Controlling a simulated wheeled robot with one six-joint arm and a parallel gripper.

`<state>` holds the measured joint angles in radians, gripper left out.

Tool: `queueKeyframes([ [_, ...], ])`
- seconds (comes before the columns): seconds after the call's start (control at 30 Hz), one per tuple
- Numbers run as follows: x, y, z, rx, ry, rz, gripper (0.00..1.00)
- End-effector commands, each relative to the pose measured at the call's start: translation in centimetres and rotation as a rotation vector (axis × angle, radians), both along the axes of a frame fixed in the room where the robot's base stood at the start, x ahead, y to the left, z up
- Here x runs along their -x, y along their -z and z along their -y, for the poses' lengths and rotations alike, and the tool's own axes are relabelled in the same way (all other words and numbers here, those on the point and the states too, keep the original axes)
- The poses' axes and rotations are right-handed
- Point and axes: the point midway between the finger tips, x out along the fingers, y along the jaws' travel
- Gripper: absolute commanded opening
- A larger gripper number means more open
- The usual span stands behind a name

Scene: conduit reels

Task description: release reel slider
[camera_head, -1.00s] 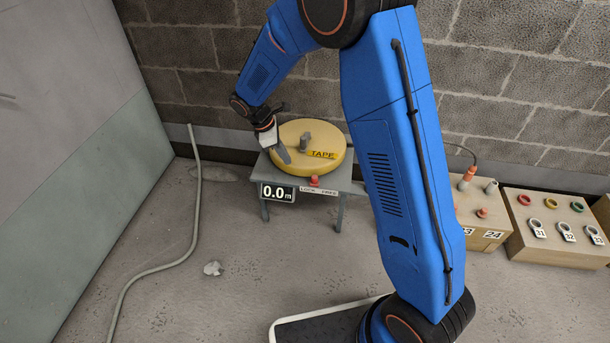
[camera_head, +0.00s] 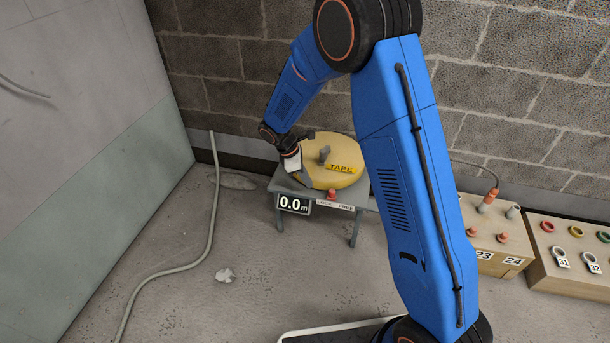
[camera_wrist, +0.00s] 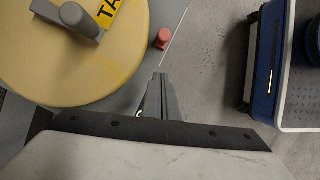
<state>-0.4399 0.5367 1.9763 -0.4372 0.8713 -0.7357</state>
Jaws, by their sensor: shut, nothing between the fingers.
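A yellow tape reel (camera_head: 338,168) lies flat on a small grey table (camera_head: 365,201), with a grey crank handle (camera_head: 324,155) on top. A red slider knob (camera_head: 332,194) stands at the table's front edge, behind a strip marked LOCK and FREE. It sits near the middle of that strip. In the wrist view the red knob (camera_wrist: 163,38) is just beyond my fingertips, apart from them. My gripper (camera_wrist: 159,80) has its fingers together and empty. In the head view my gripper (camera_head: 306,178) is over the reel's left front side. A display (camera_head: 294,205) reads 0.0 m.
A box marked 23 and 24 (camera_head: 490,262) and a box marked 31 and 32 (camera_head: 562,270) stand at the right by the brick wall. A grey conduit (camera_head: 213,215) runs along the floor at left.

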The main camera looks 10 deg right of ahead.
Motion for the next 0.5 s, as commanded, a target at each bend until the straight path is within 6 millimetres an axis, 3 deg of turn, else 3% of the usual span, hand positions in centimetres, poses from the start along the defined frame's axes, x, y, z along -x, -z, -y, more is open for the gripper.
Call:
queueKeyframes([
  [0.27, 0.2, 4.6, 1.9, 0.001, 0.001, -0.003, 0.0],
  [0.5, 0.3, 4.5, 4.9, 0.0, 0.003, 0.001, 0.0],
])
